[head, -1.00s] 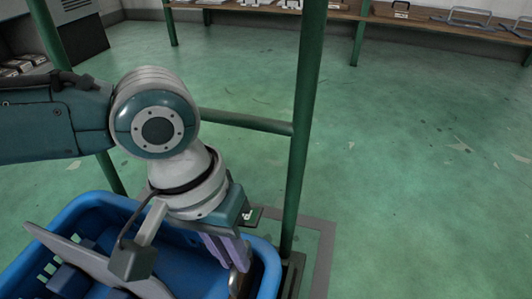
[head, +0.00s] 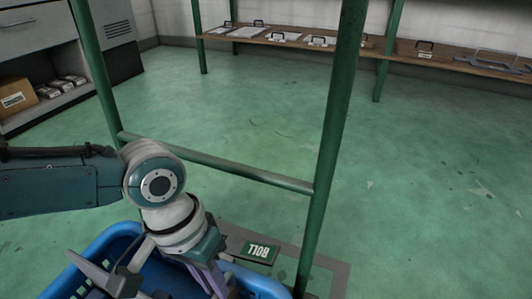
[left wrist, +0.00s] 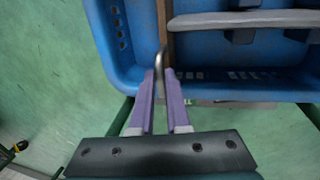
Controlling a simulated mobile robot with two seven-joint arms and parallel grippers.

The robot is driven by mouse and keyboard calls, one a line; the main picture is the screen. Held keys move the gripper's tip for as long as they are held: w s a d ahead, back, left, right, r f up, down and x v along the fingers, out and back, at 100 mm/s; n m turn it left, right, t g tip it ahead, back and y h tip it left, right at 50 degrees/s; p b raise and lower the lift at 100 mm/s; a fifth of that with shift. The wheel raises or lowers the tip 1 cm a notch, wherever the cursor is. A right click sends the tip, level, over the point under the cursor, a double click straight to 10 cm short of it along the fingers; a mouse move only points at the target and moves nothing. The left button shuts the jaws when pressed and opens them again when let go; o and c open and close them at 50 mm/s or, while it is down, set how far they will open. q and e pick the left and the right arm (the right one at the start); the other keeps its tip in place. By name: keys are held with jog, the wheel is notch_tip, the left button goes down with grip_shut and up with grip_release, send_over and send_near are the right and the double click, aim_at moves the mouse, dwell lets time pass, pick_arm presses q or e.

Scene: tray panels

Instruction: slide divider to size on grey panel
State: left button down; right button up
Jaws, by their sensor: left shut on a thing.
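A blue tray (head: 108,243) is at the bottom left of the head view. It also fills the top of the left wrist view (left wrist: 118,68). A grey panel (left wrist: 275,18) lies across the tray, and part of it shows in the head view (head: 92,270). A thin brown divider (left wrist: 166,28) with a looped metal end stands beside the panel's end. My left gripper (left wrist: 160,78), with purple fingers, is shut on the divider's metal end at the tray's wall. In the head view the left gripper (head: 213,286) is partly cut off. My right gripper is not in view.
A green post (head: 335,130) and a crossbar (head: 225,171) stand just beyond the tray. A green lettered plate (head: 259,252) is beside the gripper. A wooden shelf (head: 300,44) with handled panels runs along the back. The green floor between is open.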

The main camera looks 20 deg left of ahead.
pick_arm(q)
jog(key=c, duration=0.9)
grip_release()
jog(key=shift+d, duration=0.1)
jog(key=r+p, duration=0.2)
jog(key=r, duration=0.1)
jog(key=a+r+p, duration=0.1)
jog(key=r+p, duration=0.2)
jog(key=a+r+p, duration=0.1)
jog(key=r+p, duration=0.1)
jog(key=r, duration=0.1)
jog(key=shift+r, duration=0.35)
